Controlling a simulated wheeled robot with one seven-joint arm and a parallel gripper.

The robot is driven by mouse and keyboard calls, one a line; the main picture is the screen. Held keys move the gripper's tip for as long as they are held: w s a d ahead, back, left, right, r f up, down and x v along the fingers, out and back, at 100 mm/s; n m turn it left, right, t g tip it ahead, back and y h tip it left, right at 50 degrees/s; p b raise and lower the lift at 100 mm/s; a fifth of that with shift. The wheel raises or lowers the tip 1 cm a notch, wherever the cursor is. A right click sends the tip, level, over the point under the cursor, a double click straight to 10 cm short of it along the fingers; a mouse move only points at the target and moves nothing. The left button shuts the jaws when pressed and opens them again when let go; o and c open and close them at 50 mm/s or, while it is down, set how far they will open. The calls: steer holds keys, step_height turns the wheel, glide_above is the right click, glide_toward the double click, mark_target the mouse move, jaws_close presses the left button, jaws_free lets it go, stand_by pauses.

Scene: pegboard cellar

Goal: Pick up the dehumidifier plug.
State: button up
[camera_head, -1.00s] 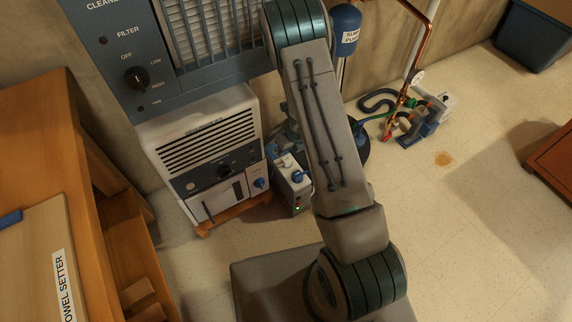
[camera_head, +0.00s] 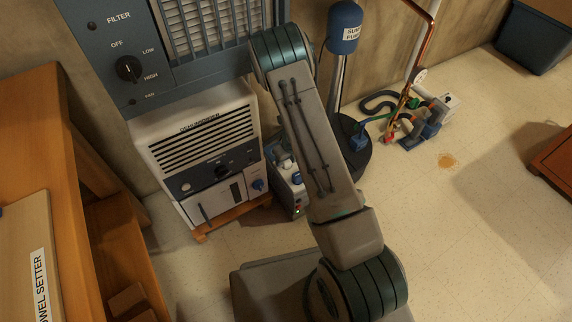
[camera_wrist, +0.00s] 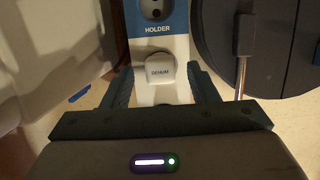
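The dehumidifier plug (camera_wrist: 160,70) is a small white block marked DEHUM in the wrist view. It sits just below a blue HOLDER band (camera_wrist: 176,47) with a dark round socket above it. My gripper (camera_wrist: 160,82) is open, with one dark finger on each side of the plug; I cannot tell whether they touch it. The white dehumidifier (camera_head: 205,150) stands at left on a wooden base. A grey and blue box (camera_head: 291,192) with a green light stands beside it, partly behind my arm.
A dark round basin (camera_head: 352,152) with the blue sump pump (camera_head: 345,28) stands right of my arm. A blue cleaner unit (camera_head: 150,70) hangs over the dehumidifier. A wooden bench (camera_head: 35,150) is at left. The floor at right is mostly open.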

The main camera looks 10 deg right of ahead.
steer(key=c, duration=1)
steer(key=shift+r, duration=0.1)
steer(key=shift+r+p, duration=0.5)
steer(key=shift+r, duration=0.1)
step_height(320, 180, up, 3)
steer(key=shift+r+p, duration=0.2)
steer(key=shift+p, duration=0.95)
steer(key=s+d+r+p, duration=0.2)
steer(key=s+d+r, duration=0.3)
steer(key=d, duration=0.5)
steer(key=shift+s+d+r, duration=0.2)
steer(key=shift+s+r, duration=0.1)
steer(key=shift+r, duration=0.3)
steer(key=shift+a, duration=0.1)
